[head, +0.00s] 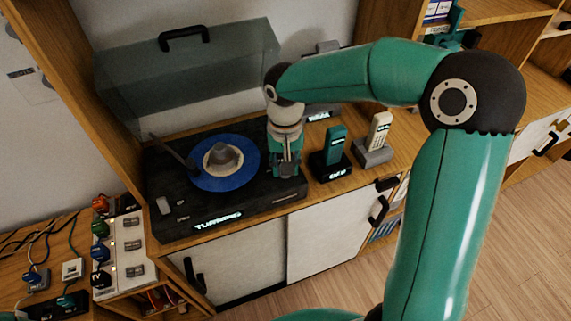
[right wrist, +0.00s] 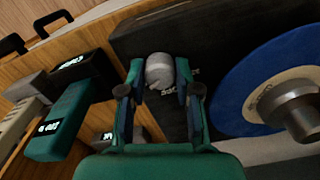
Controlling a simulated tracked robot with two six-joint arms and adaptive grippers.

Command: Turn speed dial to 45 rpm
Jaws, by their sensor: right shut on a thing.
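The black turntable (head: 245,212) stands on the wooden cabinet with a blue record (head: 202,182) on its platter; the record also shows in the right wrist view (right wrist: 232,98). My right gripper (head: 286,172) points down over the turntable's right end. In the right wrist view, its fingers (right wrist: 160,84) are shut around the round grey speed dial (right wrist: 159,70). Small lettering beside the dial is partly hidden and unreadable. In the head view the gripper hides the dial. My left gripper is not in view.
The clear lid (head: 185,80) is raised behind the turntable. A green phone (head: 336,142) and a cream phone (head: 379,132) stand in docks close to the right of my gripper. A power strip with coloured plugs (head: 118,240) is at the left.

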